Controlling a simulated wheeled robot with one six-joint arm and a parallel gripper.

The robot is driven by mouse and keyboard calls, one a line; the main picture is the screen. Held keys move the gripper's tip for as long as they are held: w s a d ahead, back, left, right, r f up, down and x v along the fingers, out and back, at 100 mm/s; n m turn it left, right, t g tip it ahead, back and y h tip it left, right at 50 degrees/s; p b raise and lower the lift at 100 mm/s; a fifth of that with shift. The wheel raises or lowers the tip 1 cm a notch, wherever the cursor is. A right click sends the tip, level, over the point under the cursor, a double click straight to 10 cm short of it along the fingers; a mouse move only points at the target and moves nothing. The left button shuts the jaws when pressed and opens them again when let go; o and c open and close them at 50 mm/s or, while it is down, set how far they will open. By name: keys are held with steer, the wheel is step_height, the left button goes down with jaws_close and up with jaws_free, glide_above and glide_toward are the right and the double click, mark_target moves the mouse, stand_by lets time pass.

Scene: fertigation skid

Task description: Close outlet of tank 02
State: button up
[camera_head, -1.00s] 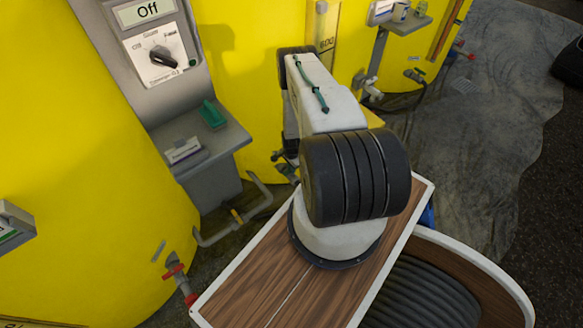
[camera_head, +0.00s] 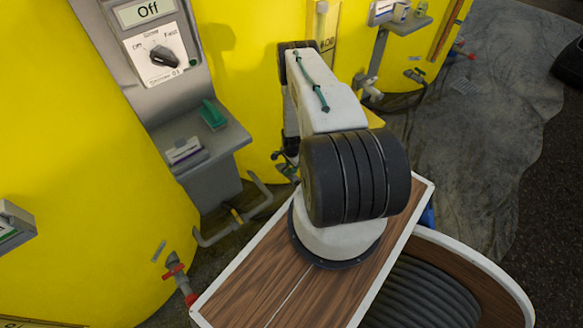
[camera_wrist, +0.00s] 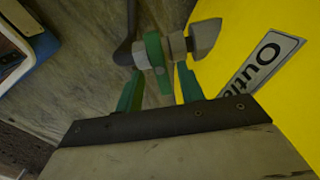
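In the wrist view, my gripper (camera_wrist: 160,78) shows two green fingers, spread apart. A valve with a green handle (camera_wrist: 154,50) lies at the fingertips, its handle between them with gaps at the sides. The valve's grey fitting (camera_wrist: 204,38) leads to the yellow tank (camera_wrist: 285,95). A label reading "Outle…" (camera_wrist: 262,62) is on the tank, partly cut off; no tank number is readable there. In the head view, my arm hides the gripper, and part of a dark valve (camera_head: 286,165) shows low beside the arm.
A grey control panel (camera_head: 155,60) reading "Off" stands left of my arm, with a shelf (camera_head: 228,140) below it. A bent pipe (camera_head: 235,217) and a red-handled valve (camera_head: 174,272) are low at the left tank. Another outlet (camera_head: 415,75) is at the right. Grey floor lies right.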

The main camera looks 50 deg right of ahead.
mark_target(291, 169)
step_height(291, 169, up, 6)
steer(key=shift+r, duration=0.25)
stand_by(0.6)
